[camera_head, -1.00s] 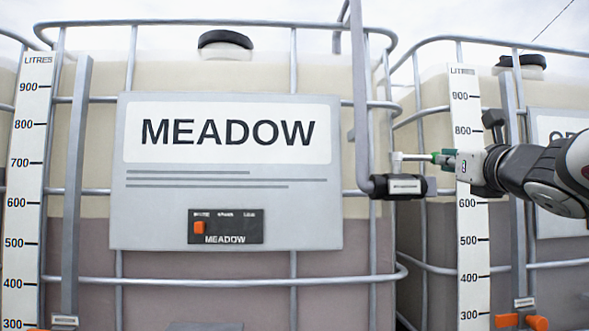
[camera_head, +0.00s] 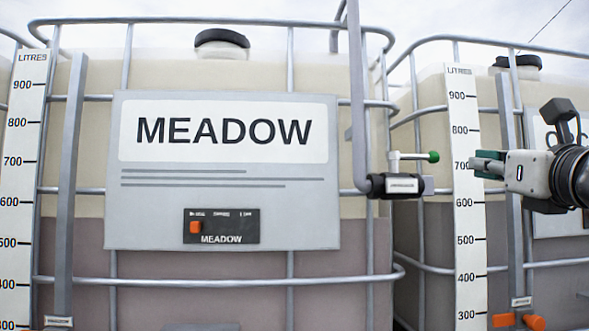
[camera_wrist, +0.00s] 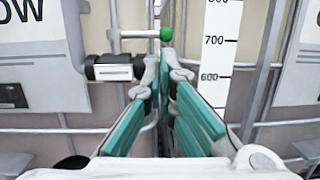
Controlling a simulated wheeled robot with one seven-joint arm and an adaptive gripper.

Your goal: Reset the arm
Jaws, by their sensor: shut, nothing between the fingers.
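My gripper (camera_head: 476,165) is at the right in the head view, in front of the right tank's litre scale. Its fingers are shut with nothing between them; in the wrist view the gripper (camera_wrist: 164,62) shows its green-padded fingers meeting ahead. The valve (camera_head: 395,186) has a black body on a grey pipe, and a white lever with a green knob (camera_head: 434,157) pointing right. In the wrist view the green knob (camera_wrist: 167,34) shows just beyond the fingertips. In the head view the gripper is apart from the knob, to its right.
The MEADOW tank's sign (camera_head: 224,170) has a small panel with an orange switch (camera_head: 195,227). Metal cage bars surround both tanks. Grey pipe (camera_head: 358,100) runs down to the valve.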

